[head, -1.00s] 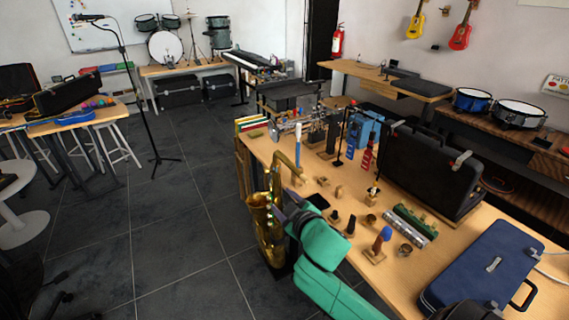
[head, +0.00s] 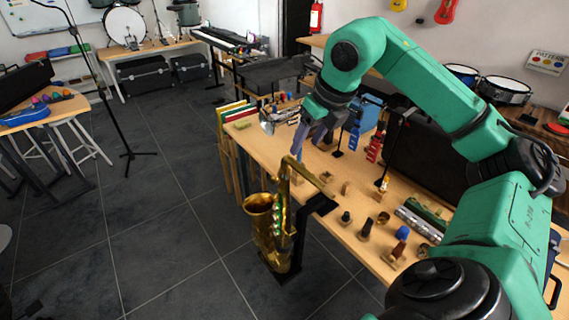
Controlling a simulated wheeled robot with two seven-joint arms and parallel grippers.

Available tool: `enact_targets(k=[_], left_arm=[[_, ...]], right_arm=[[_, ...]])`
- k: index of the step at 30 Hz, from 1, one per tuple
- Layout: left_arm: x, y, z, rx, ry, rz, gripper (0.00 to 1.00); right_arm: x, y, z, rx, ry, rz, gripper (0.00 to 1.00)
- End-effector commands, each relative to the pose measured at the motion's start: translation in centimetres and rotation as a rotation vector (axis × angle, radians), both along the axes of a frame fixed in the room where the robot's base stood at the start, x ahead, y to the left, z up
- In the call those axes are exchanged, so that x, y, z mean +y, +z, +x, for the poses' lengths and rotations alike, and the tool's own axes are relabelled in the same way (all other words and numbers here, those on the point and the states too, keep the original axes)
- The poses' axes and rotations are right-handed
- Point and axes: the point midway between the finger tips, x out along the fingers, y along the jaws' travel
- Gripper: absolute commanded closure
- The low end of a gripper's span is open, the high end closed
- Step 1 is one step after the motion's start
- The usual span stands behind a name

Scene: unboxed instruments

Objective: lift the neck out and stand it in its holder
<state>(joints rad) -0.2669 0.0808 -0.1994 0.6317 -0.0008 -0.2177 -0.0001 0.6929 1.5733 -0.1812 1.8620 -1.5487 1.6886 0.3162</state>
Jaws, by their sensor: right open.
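A gold saxophone (head: 266,235) stands upright in a black stand on the floor at the table's near-left edge, in the head view. Its curved gold neck (head: 304,172) rises from the top of the body and slopes down to the right. My right gripper (head: 307,147) is open and points down, just above and behind the neck in the picture. Whether it touches the neck cannot be told. Several small wooden blocks stand on the table, one (head: 345,188) right of the neck; which is the neck's holder is unclear. My left gripper is out of view.
The wooden table (head: 262,150) carries a dark case (head: 425,160), a red stand (head: 374,146), a silver-and-green cylinder pair (head: 425,219) and a blue-topped piece (head: 402,233). A thin black post stands mid-table. Dark floor left of the saxophone is clear.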

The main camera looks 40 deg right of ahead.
Motion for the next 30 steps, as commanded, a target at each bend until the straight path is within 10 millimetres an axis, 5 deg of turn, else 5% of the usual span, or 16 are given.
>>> enact_targets(k=[3, 9, 18, 26, 30], left_arm=[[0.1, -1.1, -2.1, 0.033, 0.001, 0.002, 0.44], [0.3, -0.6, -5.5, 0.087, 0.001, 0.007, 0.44], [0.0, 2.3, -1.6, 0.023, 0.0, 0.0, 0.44], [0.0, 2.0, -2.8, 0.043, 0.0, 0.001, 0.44], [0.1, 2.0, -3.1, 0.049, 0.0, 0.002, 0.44]], right_arm=[[0.0, -3.4, 1.1, 0.005, 0.003, 0.0, 0.4], [0.1, -6.8, 2.7, 0.003, 0.006, 0.004, 0.4], [0.2, -11.1, 4.6, 0.003, 0.007, 0.007, 0.4], [0.2, -12.1, 4.9, 0.0, 0.008, 0.003, 0.4], [0.2, -12.1, 4.9, 0.0, 0.007, 0.004, 0.94]])
